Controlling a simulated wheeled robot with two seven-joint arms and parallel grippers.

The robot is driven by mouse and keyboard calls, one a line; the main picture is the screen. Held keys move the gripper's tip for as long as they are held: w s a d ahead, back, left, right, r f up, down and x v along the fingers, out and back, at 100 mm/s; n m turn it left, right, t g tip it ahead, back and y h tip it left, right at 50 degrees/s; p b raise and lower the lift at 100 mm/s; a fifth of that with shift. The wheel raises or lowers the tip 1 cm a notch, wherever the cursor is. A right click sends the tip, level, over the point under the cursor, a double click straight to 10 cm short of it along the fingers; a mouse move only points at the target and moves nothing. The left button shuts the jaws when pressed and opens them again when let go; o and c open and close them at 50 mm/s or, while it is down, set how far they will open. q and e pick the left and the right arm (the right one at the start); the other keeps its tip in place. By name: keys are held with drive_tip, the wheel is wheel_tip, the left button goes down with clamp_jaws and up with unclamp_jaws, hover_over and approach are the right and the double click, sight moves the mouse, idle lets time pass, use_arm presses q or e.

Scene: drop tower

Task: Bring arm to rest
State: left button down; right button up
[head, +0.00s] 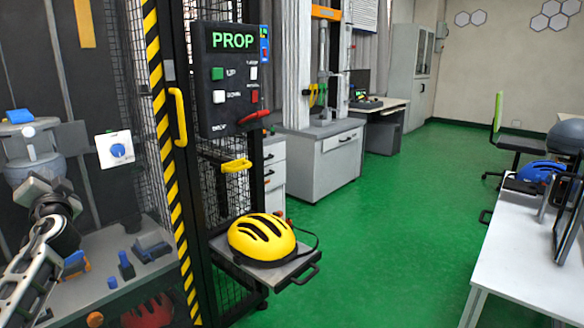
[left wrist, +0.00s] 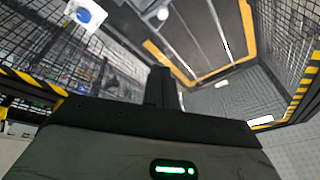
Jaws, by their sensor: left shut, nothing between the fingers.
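My left arm (head: 45,245) comes in from the lower left of the head view, beside the drop tower's caged bay. My left gripper shows in the left wrist view (left wrist: 165,88) as a dark narrow pair of fingers, shut with nothing between them. It points up toward the cage's top. In the head view the gripper end is small and hard to make out against the grey parts behind it. My right gripper is not in view.
A yellow helmet (head: 262,238) rests on a small shelf (head: 290,275) outside the tower, under the PROP control panel (head: 232,80). A striped post (head: 165,150) and yellow handle (head: 178,115) stand right of my arm. A white table (head: 520,265) is at right; green floor lies between.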

use_arm(q)
drive_tip(key=w+d+f+t+h, duration=0.1)
drive_tip(key=w+d+f+h, duration=0.25)
drive_tip(key=f+h, duration=0.45)
drive_tip(key=s+d+f+m+g+h, duration=0.1)
drive_tip(key=s+d+f+m+h, duration=0.2)
drive_tip(key=d+f, duration=0.65)
drive_tip(key=s+d+f+g+h, duration=0.1)
drive_tip(key=s+d+f+h, duration=0.4)
drive_tip(key=d+f, duration=0.4)
drive_tip(key=s+d+f+g+h, duration=0.1)
drive_tip(key=s+d+f, duration=0.2)
drive_tip(key=s+d, duration=0.45)
drive_tip(key=s+d+f+h, duration=0.1)
drive_tip(key=s+d+f, duration=0.1)
drive_tip(key=s+d, duration=0.55)
drive_tip(key=s+d+r+n+g+p, duration=0.2)
drive_tip(key=s+d+r+p, duration=0.2)
drive_tip(key=s+p, duration=0.3)
drive_tip(key=s, duration=0.4)
drive_tip(key=shift+n, duration=0.3)
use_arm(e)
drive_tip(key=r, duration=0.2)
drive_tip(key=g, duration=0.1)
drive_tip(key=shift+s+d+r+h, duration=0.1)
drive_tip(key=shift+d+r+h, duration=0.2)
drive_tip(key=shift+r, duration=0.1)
